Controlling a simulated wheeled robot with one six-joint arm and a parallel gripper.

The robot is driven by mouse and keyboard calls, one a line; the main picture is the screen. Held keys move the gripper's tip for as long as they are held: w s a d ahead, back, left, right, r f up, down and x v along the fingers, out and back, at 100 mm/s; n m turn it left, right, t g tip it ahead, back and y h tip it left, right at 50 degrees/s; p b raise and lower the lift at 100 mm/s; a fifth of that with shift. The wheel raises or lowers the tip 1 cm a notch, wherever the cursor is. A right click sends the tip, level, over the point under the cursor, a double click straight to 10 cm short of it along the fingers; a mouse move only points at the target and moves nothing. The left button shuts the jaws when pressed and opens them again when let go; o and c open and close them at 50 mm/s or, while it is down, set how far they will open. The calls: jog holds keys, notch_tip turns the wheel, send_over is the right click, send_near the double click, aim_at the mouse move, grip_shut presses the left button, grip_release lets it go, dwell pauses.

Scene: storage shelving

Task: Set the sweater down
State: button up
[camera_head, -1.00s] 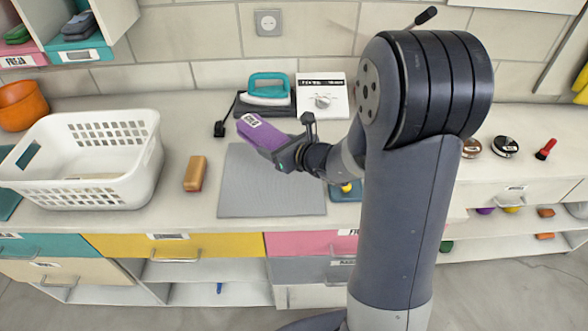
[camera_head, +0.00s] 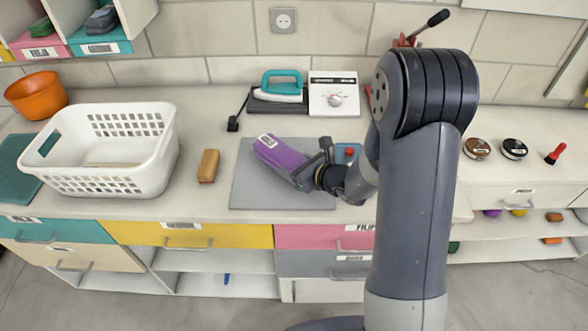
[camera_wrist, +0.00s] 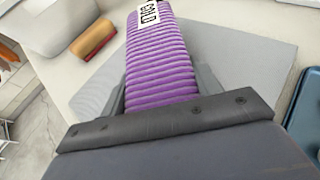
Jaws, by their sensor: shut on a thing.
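The sweater (camera_head: 279,152) is a purple, ribbed, folded bundle with a white printed tag. My gripper (camera_head: 300,172) is shut on it, and the sweater sticks out from the jaws toward the upper left in the head view. In the wrist view the sweater (camera_wrist: 158,62) lies between the two fingers, with its tag at the far end. The sweater is over the grey mat (camera_head: 258,193) on the counter. I cannot tell whether it touches the mat. The mat also shows in the wrist view (camera_wrist: 225,50).
A white laundry basket (camera_head: 160,165) stands left on the counter, with a wooden brush (camera_head: 208,166) between it and the mat. A teal iron (camera_head: 281,88) and a white boxed device (camera_head: 334,98) stand behind the mat. A blue item (camera_head: 346,152) is beside my gripper.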

jog(key=shift+f, duration=1.05)
jog(key=shift+f, duration=0.15)
jog(key=o, duration=1.1)
jog(key=shift+o, duration=0.2)
